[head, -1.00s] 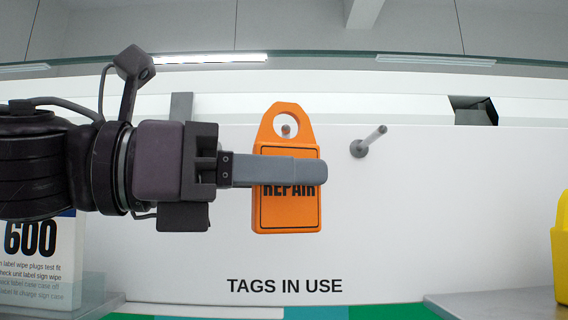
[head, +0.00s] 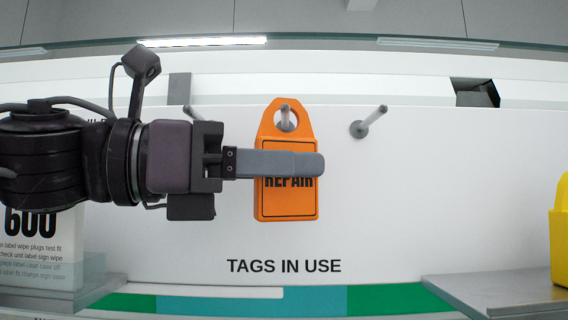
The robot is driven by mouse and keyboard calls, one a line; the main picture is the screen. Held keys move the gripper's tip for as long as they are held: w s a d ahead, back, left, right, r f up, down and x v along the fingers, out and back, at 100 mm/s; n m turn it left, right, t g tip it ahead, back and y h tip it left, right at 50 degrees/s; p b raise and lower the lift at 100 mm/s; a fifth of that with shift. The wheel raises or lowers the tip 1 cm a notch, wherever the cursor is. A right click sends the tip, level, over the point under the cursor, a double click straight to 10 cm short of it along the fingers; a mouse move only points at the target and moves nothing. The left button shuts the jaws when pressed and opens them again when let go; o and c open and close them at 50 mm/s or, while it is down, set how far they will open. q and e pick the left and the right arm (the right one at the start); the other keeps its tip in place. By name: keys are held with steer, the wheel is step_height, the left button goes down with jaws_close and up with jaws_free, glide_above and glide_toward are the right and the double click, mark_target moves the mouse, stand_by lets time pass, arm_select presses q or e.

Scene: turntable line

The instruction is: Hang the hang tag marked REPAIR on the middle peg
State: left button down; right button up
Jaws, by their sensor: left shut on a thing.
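The orange hang tag marked REPAIR (head: 287,205) is upright in front of the white board, its hole at the top. My left gripper (head: 300,166) is shut on the tag, with its fingers across the upper part of the lettering. The middle peg (head: 285,112) shows in the tag's hole, its tip near the hole's upper part. I cannot tell how far the peg passes through. The left peg (head: 188,111) shows just above my gripper, and the right peg (head: 370,121) is bare. My right gripper is not in view.
The white board (head: 420,200) reads TAGS IN USE below the pegs. A white box marked 600 (head: 40,245) stands at the left, partly behind my arm. A grey shelf (head: 490,292) with a yellow object (head: 560,240) is at the right.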

arm_select(q)
steer(key=c, duration=1.2)
jaws_free()
steer(key=shift+o, duration=0.2)
steer(key=shift+s+a+b, duration=0.1)
steer(key=shift+a+b, duration=0.2)
steer(key=shift+a, duration=0.05)
steer(key=b+v, duration=0.3)
steer(key=v, duration=0.4)
